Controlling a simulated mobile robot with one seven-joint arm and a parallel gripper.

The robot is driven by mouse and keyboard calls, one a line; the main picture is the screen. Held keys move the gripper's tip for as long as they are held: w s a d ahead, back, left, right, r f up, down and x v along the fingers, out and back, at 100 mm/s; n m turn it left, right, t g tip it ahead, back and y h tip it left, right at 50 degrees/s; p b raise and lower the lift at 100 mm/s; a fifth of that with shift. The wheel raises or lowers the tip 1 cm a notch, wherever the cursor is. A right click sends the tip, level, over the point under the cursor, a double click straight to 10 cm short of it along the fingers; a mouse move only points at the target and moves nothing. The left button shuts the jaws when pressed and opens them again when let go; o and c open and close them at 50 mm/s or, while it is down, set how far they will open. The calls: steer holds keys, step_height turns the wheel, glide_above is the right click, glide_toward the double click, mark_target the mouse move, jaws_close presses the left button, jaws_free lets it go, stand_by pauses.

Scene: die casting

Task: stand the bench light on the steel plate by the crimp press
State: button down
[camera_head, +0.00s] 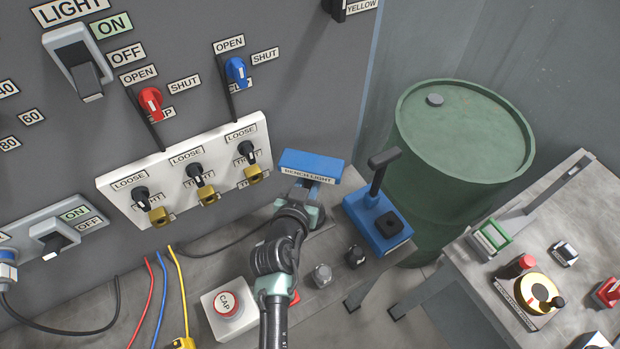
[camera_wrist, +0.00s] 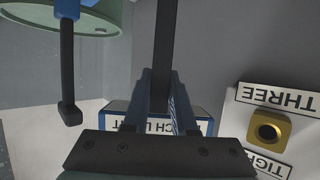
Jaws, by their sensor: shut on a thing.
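The bench light (camera_head: 310,163) is a blue block with a white label reading BENCH LIGHT. It is up off the bench, just right of the white valve panel. My gripper (camera_head: 302,188) is shut on it. In the wrist view, the fingers (camera_wrist: 160,95) close around its dark stem, with the blue labelled part (camera_wrist: 118,112) behind them. A blue device with a black lever (camera_head: 378,222), seemingly the crimp press, stands on the bench to the right. Its lever also shows in the wrist view (camera_wrist: 68,65). I cannot pick out a separate steel plate; my arm hides part of the bench.
The valve panel (camera_head: 190,180) is close on the left. A green drum (camera_head: 465,130) stands behind the press, with another table (camera_head: 590,205) at right.

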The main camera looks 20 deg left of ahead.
steer(key=c, duration=0.7)
jaws_free()
